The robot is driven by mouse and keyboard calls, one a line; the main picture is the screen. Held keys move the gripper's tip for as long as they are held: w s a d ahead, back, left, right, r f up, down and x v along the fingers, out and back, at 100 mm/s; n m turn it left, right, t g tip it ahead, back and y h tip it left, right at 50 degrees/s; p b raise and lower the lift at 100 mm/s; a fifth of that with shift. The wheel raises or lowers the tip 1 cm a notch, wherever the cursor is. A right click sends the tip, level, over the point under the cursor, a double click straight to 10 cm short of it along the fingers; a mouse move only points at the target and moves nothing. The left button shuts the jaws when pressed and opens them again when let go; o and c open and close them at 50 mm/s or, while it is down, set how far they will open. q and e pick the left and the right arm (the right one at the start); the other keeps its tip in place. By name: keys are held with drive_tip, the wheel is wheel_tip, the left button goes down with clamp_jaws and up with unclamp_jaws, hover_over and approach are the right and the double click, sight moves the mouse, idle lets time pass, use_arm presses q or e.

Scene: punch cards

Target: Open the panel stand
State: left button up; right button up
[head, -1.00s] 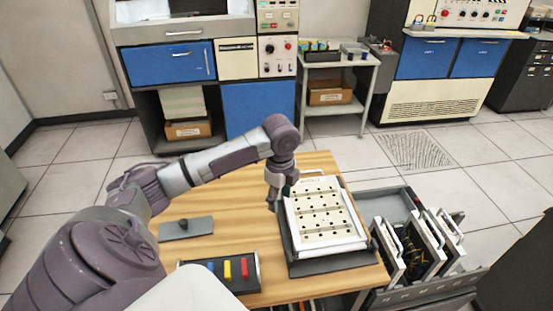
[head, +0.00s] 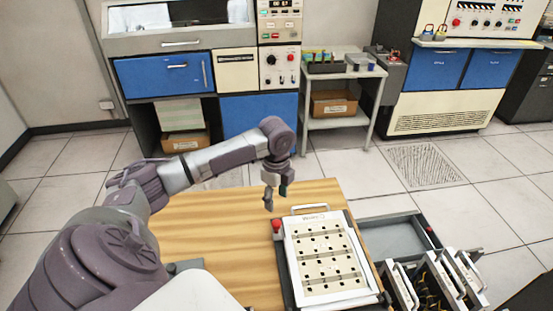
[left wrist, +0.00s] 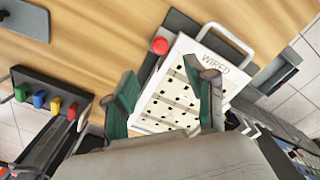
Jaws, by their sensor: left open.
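The panel stand (head: 369,262) is a dark base on the wooden table, with a white panel (head: 325,258) full of small dark holes lying in it. The panel has a handle at its far edge, and the word WIRED is legible in the left wrist view (left wrist: 217,62). A red knob (head: 277,225) sits at the stand's far left corner; it also shows in the left wrist view (left wrist: 160,46). My left gripper (head: 275,198) is open and empty, apart from the panel, just beyond the red knob. My right gripper is not in view.
A dark drawer unit (head: 400,238) with several upright white-framed panels (head: 440,280) stands right of the table. The table's left part (head: 210,225) is mostly clear. Cabinets and a grey cart (head: 340,75) stand behind.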

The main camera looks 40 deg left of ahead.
use_arm(q)
hover_over(276, 222)
drive_tip(key=f, duration=0.2)
drive_tip(key=f+p, duration=0.1)
drive_tip(key=f, duration=0.2)
drive_tip(key=shift+s+d+f, duration=0.15)
drive_tip(key=shift+d+f, duration=0.05)
drive_tip(key=shift+f, duration=0.15)
wheel_tip(276, 222, down, 4)
drive_tip(key=shift+a+r, duration=0.1)
drive_tip(key=shift+f, duration=0.6)
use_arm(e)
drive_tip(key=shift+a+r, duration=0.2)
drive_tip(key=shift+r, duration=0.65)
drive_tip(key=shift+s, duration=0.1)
use_arm(q)
drive_tip(key=shift+c, duration=1)
clamp_jaws()
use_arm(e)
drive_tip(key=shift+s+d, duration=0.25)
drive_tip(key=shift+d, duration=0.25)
